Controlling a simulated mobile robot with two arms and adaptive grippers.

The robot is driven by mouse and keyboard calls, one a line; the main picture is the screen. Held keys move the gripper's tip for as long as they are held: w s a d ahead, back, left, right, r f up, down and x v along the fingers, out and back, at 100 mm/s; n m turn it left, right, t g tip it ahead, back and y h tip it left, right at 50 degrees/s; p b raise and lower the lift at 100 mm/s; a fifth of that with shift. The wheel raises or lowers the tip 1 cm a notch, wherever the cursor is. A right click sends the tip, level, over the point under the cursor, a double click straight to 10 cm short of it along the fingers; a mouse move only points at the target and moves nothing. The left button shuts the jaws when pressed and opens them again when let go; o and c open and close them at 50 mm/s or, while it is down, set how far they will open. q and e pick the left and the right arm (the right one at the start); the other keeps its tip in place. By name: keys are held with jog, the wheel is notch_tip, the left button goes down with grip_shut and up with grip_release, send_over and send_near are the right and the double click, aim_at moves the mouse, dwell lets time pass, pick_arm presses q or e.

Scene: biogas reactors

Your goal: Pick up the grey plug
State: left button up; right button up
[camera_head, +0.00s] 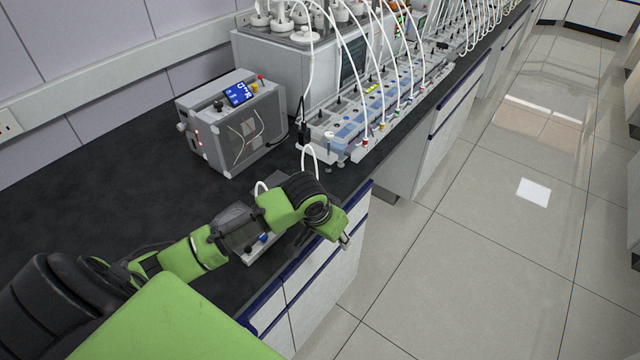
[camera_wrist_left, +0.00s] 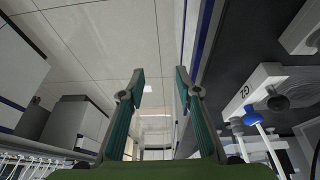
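My left gripper (camera_head: 344,239) hangs past the front edge of the bench, over the floor. In the left wrist view its two fingers (camera_wrist_left: 160,78) are apart with nothing between them. A white box marked G2 (camera_wrist_left: 262,88) lies to the right of the fingers, with a dark plug (camera_wrist_left: 278,102) and a blue plug (camera_wrist_left: 251,116) on it. In the head view this box (camera_head: 262,252) is partly hidden behind my left arm. I cannot tell for sure which plug is the grey one. My right gripper is not in view.
The black bench top (camera_head: 90,190) runs along the wall. A grey control unit (camera_head: 235,125) with a blue display stands on it. Behind stands a reactor rack with white tubes and a long tray (camera_head: 370,125). The floor (camera_head: 470,250) to the right is clear.

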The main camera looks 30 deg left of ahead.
pick_arm(q)
jog(key=w+a+r+n+y+p, duration=0.1)
jog(key=w+a+r, duration=0.1)
jog(key=a+r, duration=0.5)
jog(key=w+a+r+n, duration=0.2)
jog(key=a+r, duration=0.1)
jog(key=r, duration=0.8)
jog(key=x, duration=0.3)
jog(key=p+x, duration=0.1)
jog(key=x, duration=0.4)
jog(key=shift+w+a+f, duration=0.2)
jog(key=shift+a+f, duration=0.05)
jog(key=shift+a, duration=0.1)
jog(key=x, duration=0.1)
jog(key=p+x, duration=0.1)
jog(key=x, duration=0.1)
jog(key=p+x, duration=0.1)
jog(key=shift+s+a+f, duration=0.1)
jog(key=shift+s+f, duration=0.05)
jog(key=shift+f, duration=0.6)
jog(key=c, duration=0.9)
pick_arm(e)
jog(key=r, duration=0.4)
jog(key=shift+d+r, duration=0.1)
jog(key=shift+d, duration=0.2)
